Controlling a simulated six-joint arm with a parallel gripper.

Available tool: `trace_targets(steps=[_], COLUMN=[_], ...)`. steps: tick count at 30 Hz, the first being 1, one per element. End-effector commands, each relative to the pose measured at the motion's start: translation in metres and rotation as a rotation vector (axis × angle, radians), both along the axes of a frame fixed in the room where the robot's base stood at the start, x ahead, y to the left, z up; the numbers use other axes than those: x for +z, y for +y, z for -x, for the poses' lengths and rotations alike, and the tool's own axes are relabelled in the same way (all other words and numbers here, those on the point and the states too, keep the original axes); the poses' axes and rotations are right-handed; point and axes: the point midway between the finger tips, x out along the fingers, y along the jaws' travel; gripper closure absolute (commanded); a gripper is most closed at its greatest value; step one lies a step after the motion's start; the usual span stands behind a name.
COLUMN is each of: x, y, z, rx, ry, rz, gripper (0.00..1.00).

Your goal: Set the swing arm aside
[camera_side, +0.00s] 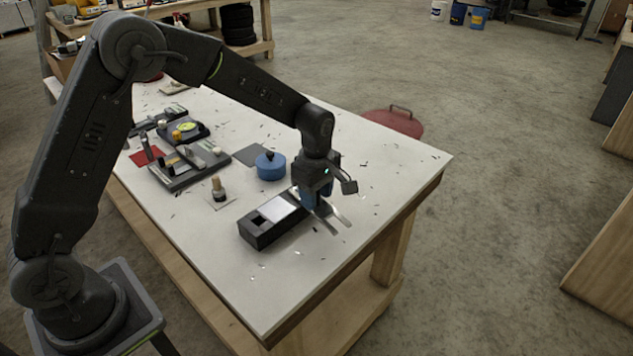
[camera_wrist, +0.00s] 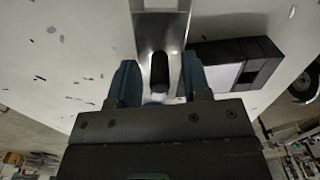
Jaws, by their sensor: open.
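A silver metal piece with a forked end (camera_side: 328,217), which looks like the swing arm, lies at the black box on the white table in the side view. In the wrist view the silver piece (camera_wrist: 161,30) runs up from between my fingers, with a dark rounded peg (camera_wrist: 160,72) on it. My gripper (camera_side: 309,196) points down over this piece. Its blue fingers (camera_wrist: 159,78) are open, one on each side of the peg, with gaps visible. My gripper hides part of the piece in the side view.
The black box (camera_side: 266,233) with a pale top panel stands left of my gripper. A blue round container (camera_side: 270,168), a small knobbed peg (camera_side: 218,189) and a grey fixture tray (camera_side: 188,168) stand further back. Metal scraps litter the table; its front right is otherwise clear.

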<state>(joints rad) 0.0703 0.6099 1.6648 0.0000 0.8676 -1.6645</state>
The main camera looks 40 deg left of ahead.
Motion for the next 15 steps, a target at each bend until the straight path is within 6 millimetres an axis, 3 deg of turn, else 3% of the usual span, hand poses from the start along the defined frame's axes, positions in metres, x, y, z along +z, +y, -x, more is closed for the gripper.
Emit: trace_targets(steps=[5, 15], x=[0.022, 0.097], y=[0.0, 0.0], z=[-0.001, -0.001], rx=[0.0, 0.0], ry=[-0.006, -0.007], rz=[0.001, 0.001], gripper=[0.56, 0.56])
